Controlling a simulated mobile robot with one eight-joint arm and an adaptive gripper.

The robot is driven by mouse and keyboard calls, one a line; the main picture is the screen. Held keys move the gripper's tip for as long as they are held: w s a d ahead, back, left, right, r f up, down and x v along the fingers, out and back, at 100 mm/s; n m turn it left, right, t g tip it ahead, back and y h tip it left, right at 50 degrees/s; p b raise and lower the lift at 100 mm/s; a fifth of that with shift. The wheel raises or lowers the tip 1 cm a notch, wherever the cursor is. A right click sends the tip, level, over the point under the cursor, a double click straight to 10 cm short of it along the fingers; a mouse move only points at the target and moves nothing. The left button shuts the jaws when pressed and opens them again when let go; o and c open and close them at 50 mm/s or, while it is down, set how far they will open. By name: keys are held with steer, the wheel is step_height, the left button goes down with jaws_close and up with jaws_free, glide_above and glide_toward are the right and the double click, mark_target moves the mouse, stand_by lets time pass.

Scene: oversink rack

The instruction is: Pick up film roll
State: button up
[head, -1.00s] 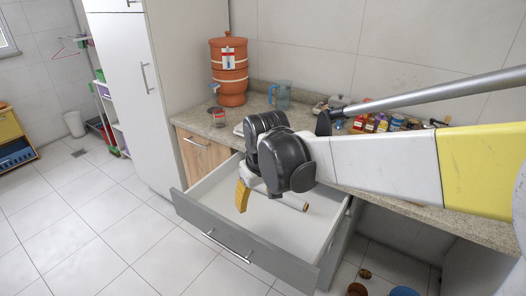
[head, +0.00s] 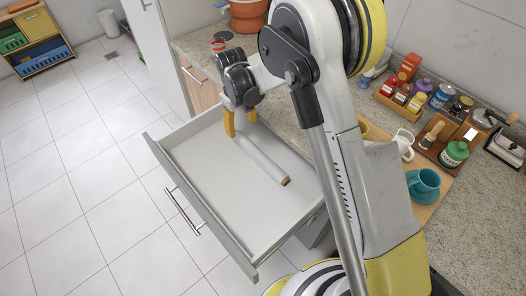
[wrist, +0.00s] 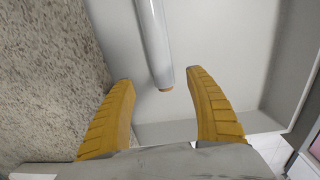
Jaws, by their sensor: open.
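The film roll (head: 262,158) is a pale grey-white tube with a brown core end. It lies in the open drawer (head: 205,185), running from below my gripper toward the drawer's near right side. My gripper (head: 241,124) has yellow fingers and is at the roll's far end in the head view. In the wrist view my gripper (wrist: 160,80) is open, and the film roll (wrist: 153,42) enters from the top with its brown end between the spread fingertips. Neither finger visibly grips it. I cannot tell the exact height gap.
The drawer's grey front and side walls surround the roll. A granite counter (head: 470,215) runs along the right and back, bearing a teal mug (head: 424,186), a spice tray (head: 405,95) and several jars. A clay pot (head: 248,14) stands at the back.

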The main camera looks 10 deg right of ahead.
mark_target(242, 138)
steer(key=f+b, duration=0.2)
steer(key=f, duration=0.3)
steer(key=f+b, duration=0.2)
steer(key=f, duration=0.3)
steer(key=shift+w, duration=0.2)
steer(key=shift+r, duration=0.15)
steer(key=c, duration=1.4)
